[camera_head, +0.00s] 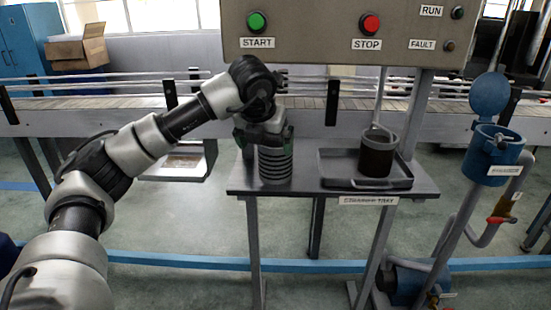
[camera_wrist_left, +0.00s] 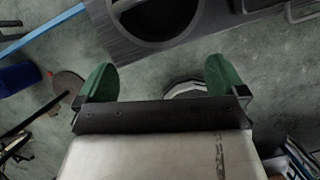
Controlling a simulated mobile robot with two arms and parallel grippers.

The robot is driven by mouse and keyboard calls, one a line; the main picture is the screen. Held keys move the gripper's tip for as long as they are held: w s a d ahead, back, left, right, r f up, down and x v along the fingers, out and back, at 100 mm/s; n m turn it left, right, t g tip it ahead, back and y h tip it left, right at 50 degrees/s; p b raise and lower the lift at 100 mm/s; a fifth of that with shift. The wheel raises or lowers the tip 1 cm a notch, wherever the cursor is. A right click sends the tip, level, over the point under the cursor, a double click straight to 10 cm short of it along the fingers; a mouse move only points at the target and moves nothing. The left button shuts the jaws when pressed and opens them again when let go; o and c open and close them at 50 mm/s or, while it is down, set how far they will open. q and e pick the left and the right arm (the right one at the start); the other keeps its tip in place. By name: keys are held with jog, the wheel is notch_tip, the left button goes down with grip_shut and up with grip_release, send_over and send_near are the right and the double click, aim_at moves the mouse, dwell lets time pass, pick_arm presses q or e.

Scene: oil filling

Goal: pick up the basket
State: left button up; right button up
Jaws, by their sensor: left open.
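The basket (camera_head: 377,157) is a dark cylinder with a lighter rim and a thin upright handle. It stands on a shallow dark tray (camera_head: 338,180) on the small metal table, in the head view. My left gripper (camera_head: 264,137) has green fingers and is to the left of the basket, apart from it. It is open, with nothing between its fingers (camera_wrist_left: 160,80) in the left wrist view. It overlaps the top of a ribbed grey cylinder (camera_head: 275,167) in the head view; I cannot tell if they touch. My right gripper is not in view.
The table (camera_head: 243,183) has a labelled front edge. A control panel (camera_head: 335,30) hangs above it and a conveyor (camera_head: 215,112) runs behind. A blue lidded filler (camera_head: 490,155) stands at the right. A dark round-topped object (camera_wrist_left: 158,18) shows in the left wrist view.

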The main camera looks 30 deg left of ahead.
aim_at(274, 146)
pick_arm(q)
jog(key=w, duration=0.2)
jog(key=w+a, duration=0.1)
jog(key=w, duration=0.1)
jog(key=shift+w+a, duration=0.1)
jog(key=x, duration=0.5)
jog(key=c, duration=0.7)
